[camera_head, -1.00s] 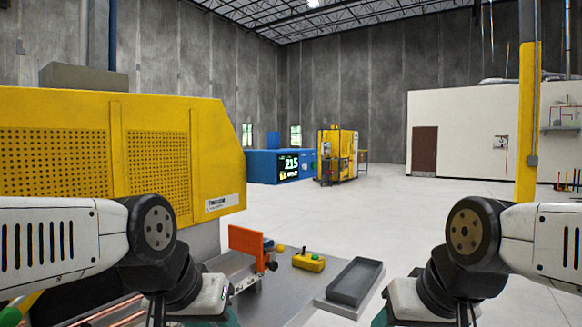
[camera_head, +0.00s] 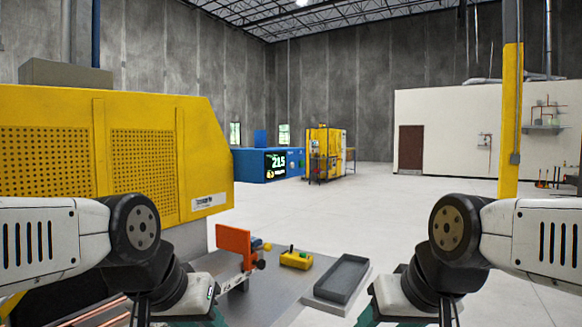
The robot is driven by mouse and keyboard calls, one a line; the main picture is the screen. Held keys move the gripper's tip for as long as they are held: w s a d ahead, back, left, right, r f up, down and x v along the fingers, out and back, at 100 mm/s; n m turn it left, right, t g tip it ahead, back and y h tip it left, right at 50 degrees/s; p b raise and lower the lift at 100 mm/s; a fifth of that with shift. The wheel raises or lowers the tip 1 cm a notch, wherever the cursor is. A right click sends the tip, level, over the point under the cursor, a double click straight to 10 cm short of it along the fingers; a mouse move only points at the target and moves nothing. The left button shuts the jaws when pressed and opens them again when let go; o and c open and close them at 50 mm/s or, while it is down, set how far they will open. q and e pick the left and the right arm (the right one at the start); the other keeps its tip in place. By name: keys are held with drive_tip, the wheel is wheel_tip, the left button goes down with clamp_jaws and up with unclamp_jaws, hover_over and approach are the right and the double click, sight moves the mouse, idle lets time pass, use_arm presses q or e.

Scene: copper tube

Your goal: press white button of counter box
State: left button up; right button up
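My two arms reach in from the left and right, well apart from both boxes. Their ends are cut off by the bottom edge, so the gripper fingers cannot be seen.
A large yellow machine (camera_head: 150,160) fills the left. An orange part (camera_head: 234,243) and an empty dark tray (camera_head: 342,278) are on the near grey table (camera_head: 262,298). A yellow post (camera_head: 511,120) stands at right. Open pale floor (camera_head: 380,220) lies beyond the table.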

idle(0.3)
use_arm(q)
clamp_jaws()
idle(1.6)
